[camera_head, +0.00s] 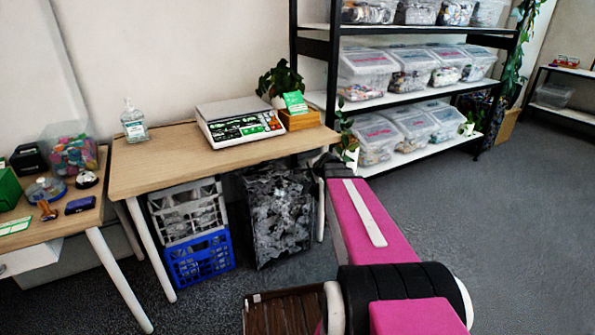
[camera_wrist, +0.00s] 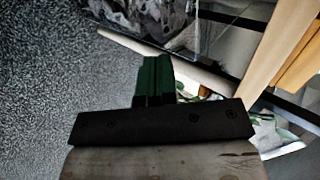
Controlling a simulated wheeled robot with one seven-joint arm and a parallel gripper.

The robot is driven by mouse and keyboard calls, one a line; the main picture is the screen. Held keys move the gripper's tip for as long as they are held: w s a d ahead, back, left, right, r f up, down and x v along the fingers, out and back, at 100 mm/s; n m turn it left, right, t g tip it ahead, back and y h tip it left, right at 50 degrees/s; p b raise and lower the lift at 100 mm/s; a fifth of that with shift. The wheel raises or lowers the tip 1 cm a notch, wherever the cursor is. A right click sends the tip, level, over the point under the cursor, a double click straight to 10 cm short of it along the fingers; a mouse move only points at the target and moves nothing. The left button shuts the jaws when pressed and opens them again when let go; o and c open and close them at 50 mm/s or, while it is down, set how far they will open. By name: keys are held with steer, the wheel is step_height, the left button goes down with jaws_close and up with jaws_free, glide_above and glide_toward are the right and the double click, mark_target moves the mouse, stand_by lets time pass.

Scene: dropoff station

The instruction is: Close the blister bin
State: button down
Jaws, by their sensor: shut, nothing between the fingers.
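I cannot read which container is the blister bin. A tall clear bin (camera_head: 278,215) with crumpled grey and silver contents stands on the floor under the wooden table. Several clear lidded bins (camera_head: 368,62) stand on the shelf rack, their labels too small to read. What looks like a clear container with grey contents (camera_wrist: 150,15) also shows at the top of the wrist view. My gripper (camera_wrist: 153,75) has its green fingers together, with nothing held. In the head view my arm reaches to the table's right front corner; the fingertips are hidden there.
The wooden table (camera_head: 150,165) bears a scale (camera_head: 240,122), a sanitizer bottle (camera_head: 134,122) and a plant. A white crate on a blue crate (camera_head: 200,258) stands under it. The rack (camera_head: 400,98) is behind; the floor at right is clear.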

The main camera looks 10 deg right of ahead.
glide_toward(296, 177)
step_height(296, 177, down, 4)
steer(key=w, duration=0.1)
steer(key=w+a, duration=0.1)
steer(key=w, duration=0.2)
steer(key=shift+w+a+f, duration=0.1)
steer(key=shift+a, duration=0.2)
steer(key=shift+w+a, duration=0.1)
steer(key=shift+w, duration=0.05)
steer(key=shift+w+a, duration=0.25)
steer(key=shift+w, duration=0.6)
steer(key=shift+w+a, duration=0.25)
steer(key=shift+w, duration=0.55)
steer(key=shift+w+a, duration=0.25)
steer(key=shift+w, duration=0.6)
